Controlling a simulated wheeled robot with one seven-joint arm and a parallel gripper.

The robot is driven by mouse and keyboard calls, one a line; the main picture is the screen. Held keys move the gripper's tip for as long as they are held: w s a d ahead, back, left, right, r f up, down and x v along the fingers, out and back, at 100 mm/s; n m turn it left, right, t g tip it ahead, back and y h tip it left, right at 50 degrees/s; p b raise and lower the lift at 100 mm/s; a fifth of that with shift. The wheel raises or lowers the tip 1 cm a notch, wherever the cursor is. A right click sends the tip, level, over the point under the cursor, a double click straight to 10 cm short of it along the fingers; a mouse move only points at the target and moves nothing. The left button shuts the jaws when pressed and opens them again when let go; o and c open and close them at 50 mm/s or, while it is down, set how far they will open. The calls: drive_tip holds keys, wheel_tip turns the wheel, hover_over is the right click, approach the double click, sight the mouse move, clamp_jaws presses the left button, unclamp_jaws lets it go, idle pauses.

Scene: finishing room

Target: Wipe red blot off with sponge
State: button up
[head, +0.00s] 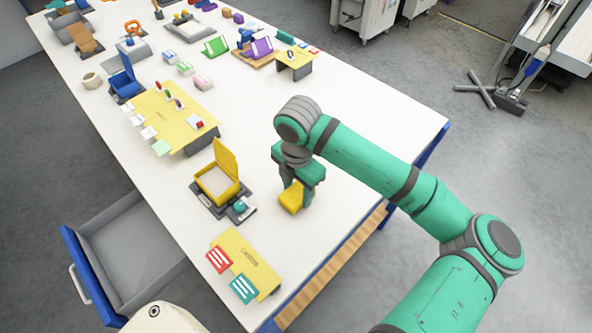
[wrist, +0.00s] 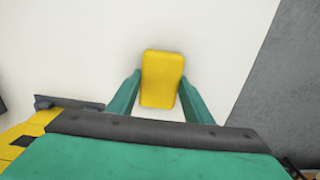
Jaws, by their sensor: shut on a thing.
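My gripper (head: 293,186) is at the end of my green arm, over the white table top near its right edge. It is shut on a yellow sponge (head: 291,198). In the wrist view the sponge (wrist: 162,78) sits between the two green fingers (wrist: 160,98), against a plain white surface. The sponge is at or just above the table; I cannot tell if it touches. I make out no red blot on the bare white surface around the sponge; what lies under it is hidden.
An open yellow box (head: 217,184) stands left of my gripper. A yellow board (head: 245,262) with a red card (head: 219,260) and a teal card (head: 244,289) lies nearer. An open grey drawer (head: 130,245) juts out left. The white surface (head: 345,195) right of the gripper is clear.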

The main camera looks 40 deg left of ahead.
wheel_tip(320, 180, up, 7)
drive_tip(key=shift+w+r, duration=0.15)
drive_tip(key=shift+r, duration=0.4)
idle(0.5)
